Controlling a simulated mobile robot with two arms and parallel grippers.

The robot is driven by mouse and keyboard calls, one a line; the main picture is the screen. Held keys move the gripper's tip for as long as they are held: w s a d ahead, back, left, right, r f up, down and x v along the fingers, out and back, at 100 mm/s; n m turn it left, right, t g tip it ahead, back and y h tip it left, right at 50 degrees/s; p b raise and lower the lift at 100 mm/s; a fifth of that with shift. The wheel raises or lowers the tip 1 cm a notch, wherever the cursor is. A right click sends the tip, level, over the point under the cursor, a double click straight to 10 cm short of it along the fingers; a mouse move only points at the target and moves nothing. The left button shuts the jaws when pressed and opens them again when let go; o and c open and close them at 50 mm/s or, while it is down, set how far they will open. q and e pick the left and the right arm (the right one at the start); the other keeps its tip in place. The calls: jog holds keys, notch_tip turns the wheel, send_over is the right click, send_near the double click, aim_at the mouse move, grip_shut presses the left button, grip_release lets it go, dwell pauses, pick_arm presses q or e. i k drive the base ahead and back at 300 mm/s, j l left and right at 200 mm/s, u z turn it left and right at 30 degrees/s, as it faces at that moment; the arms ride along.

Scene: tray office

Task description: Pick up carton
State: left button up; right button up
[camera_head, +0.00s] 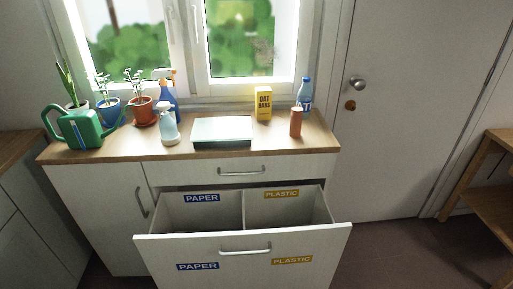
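A yellow carton (263,104) with the label "OAT BARS" stands upright on the wooden counter top (178,151), at the back right below the window. A blue-capped bottle (305,93) stands to its right. A reddish-brown cylinder (296,122) stands in front of it, to the right. Neither of my grippers shows in the head view, so I cannot see where they are relative to the carton.
A flat box (222,131) lies left of the carton. A spray bottle, a soap dispenser (169,127), potted plants and a green watering can (80,129) stand further left. The drawer (243,261) below is open, with empty-looking PAPER and PLASTIC compartments, and juts out in front.

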aim_at(264, 95)
jog(key=i+l+u, duration=0.2)
jog(key=u, duration=0.25)
jog(key=i+l+u, duration=0.15)
jog(key=l+u, duration=0.15)
jog(key=u, duration=0.15)
jog(key=i+l+u, duration=0.1)
jog(key=l+u, duration=0.2)
jog(key=u, duration=0.15)
